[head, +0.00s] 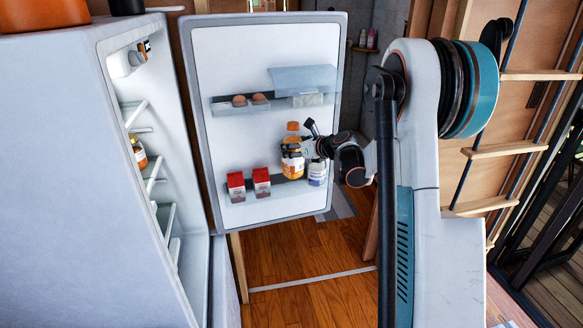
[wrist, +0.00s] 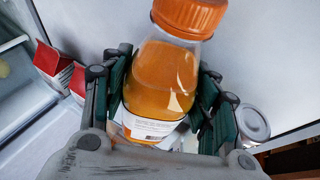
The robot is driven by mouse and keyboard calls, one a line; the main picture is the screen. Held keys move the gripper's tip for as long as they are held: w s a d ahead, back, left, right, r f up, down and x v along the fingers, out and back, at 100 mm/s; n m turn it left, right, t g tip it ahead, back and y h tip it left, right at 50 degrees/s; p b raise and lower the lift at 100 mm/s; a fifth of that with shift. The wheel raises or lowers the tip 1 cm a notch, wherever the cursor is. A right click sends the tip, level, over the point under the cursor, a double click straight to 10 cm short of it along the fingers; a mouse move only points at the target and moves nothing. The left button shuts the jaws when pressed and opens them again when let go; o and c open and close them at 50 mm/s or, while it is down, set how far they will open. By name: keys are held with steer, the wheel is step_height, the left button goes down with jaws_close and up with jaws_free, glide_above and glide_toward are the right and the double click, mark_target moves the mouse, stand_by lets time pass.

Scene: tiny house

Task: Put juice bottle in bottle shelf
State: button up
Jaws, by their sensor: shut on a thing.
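The juice bottle (head: 293,155) is orange with an orange cap and a white label. It stands about upright at the lower shelf of the open fridge door, the bottle shelf (head: 238,197). My gripper (head: 297,147) is shut around the bottle's middle. In the wrist view the bottle (wrist: 165,75) sits between the fingers of my gripper (wrist: 163,100), its cap toward the top of the picture. The bottle's base is hidden, so I cannot tell whether it touches the shelf floor.
Red-and-white cartons (head: 262,182) stand on the same shelf to the left. A white container (head: 317,173) stands close on the right. Eggs (head: 258,98) sit on the shelf above. The fridge body (head: 110,190) is at the left, with another bottle (head: 139,152) inside.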

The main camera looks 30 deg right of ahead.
mark_target(293, 163)
steer(key=shift+w+a+f+b, duration=0.1)
steer(key=shift+w+f+b, duration=0.15)
steer(key=shift+f, duration=0.2)
steer(key=shift+w+a+f+b, duration=0.1)
steer(key=shift+w+f+b, duration=0.15)
steer(key=shift+f, duration=0.2)
steer(key=shift+d+f+b, duration=0.1)
steer(key=shift+f+b, duration=0.95)
steer(key=shift+f, duration=1.65)
steer(key=shift+r, duration=0.1)
steer(key=o, duration=1)
steer(key=shift+o, duration=0.8)
steer(key=shift+s+d+r, duration=0.1)
steer(key=shift+s+r, duration=0.05)
steer(key=shift+s, duration=0.15)
steer(key=p+v, duration=0.3)
steer(key=v, duration=0.8)
steer(key=shift+s, duration=0.2)
